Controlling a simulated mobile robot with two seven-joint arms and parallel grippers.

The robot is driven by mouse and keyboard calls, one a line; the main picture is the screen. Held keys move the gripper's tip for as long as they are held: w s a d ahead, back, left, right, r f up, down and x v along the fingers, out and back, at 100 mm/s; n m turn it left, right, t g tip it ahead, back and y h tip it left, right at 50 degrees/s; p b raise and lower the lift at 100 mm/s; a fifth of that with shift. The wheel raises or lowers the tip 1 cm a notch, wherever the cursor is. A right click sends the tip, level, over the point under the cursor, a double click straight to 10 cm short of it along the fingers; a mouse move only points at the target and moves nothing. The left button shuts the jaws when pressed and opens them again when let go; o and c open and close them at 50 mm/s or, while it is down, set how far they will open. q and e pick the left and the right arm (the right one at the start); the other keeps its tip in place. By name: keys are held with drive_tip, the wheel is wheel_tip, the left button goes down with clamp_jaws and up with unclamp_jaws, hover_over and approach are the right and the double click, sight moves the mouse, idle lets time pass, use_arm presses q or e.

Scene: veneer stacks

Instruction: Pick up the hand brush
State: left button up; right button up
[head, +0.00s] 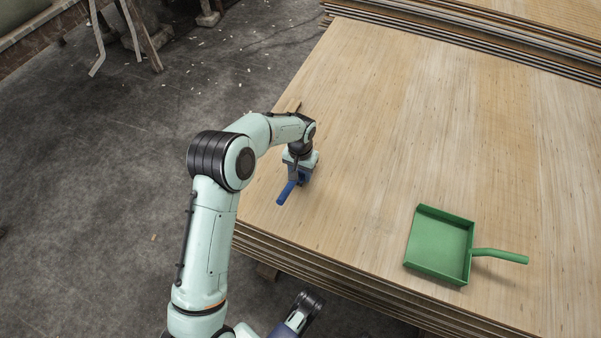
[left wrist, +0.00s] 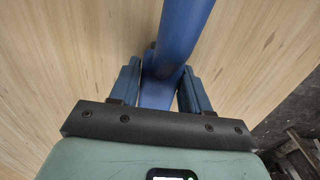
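The hand brush (head: 286,192) is blue and is on or just above the near-left part of the veneer stack, its handle pointing to the lower left in the head view. My left gripper (head: 300,175) is down over it, pointing at the wood. In the left wrist view the brush's blue handle (left wrist: 180,35) rises between the two fingers (left wrist: 159,90), which sit close against both sides of it. The gripper looks shut on the brush. The gripper hides most of the brush head, and I cannot tell whether the brush touches the wood. My right gripper is not in view.
A green dustpan (head: 437,245) lies on the veneer stack (head: 400,130) to the right, its handle pointing right. Another stack of sheets (head: 480,38) stands at the back. The near-left edge of the stack is close to the brush. The middle of the top is clear.

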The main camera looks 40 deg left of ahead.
sight(301, 172)
use_arm(q)
drive_tip(key=shift+r, duration=0.1)
